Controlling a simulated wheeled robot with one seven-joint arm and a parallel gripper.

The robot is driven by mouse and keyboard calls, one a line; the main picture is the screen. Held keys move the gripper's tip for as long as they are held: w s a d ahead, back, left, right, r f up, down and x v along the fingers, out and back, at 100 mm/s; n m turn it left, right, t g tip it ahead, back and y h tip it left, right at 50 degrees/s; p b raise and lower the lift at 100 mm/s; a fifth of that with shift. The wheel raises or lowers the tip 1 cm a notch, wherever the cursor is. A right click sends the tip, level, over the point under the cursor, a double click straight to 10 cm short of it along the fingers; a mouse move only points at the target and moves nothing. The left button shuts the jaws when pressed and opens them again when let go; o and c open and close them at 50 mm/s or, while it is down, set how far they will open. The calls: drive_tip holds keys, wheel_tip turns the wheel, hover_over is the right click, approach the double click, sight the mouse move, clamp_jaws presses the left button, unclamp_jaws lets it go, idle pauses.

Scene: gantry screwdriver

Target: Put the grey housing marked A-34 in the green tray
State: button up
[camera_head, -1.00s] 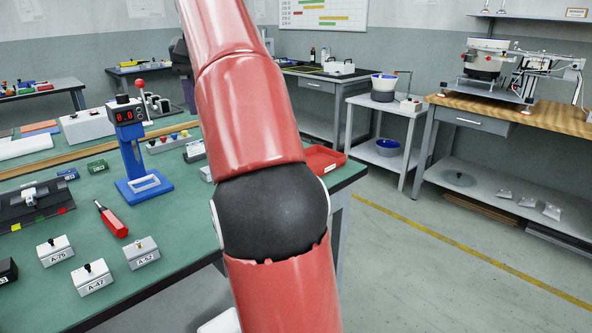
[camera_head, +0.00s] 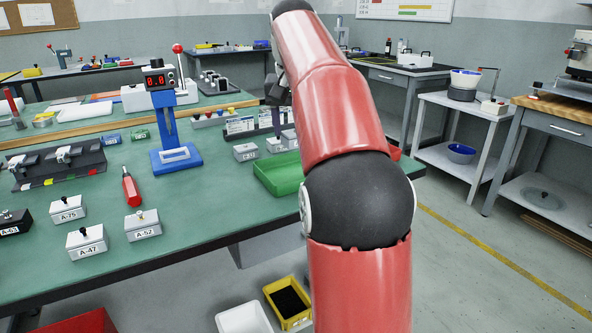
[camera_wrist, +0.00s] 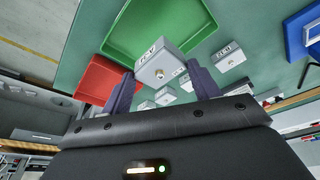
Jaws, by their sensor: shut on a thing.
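In the wrist view my gripper (camera_wrist: 161,88) is shut on a light grey housing (camera_wrist: 158,62) with a small knob. Its label is turned and too small to read surely. The green tray (camera_wrist: 118,42) lies beyond the held housing in that view. In the head view the green tray (camera_head: 277,180) sits near the right edge of the green bench, partly behind my arm, and its visible floor is bare.
Several grey housings (camera_head: 245,152) stand just behind the green tray. More housings, A-75 (camera_head: 67,209), A-47 (camera_head: 87,241) and A-52 (camera_head: 142,225), stand front left by a red screwdriver (camera_head: 131,187). A blue stand (camera_head: 175,155) rises mid-bench. A red tray (camera_wrist: 98,82) adjoins the green one.

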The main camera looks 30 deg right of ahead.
sight(296, 147)
drive_tip(key=shift+f+b, duration=1.05)
drive_tip(key=shift+f, duration=2.55)
drive_tip(key=shift+f, duration=0.1)
drive_tip(key=o, duration=1.3)
drive_tip(key=p+v, duration=0.4)
drive_tip(key=v, duration=0.8)
drive_tip(key=shift+w, duration=0.1)
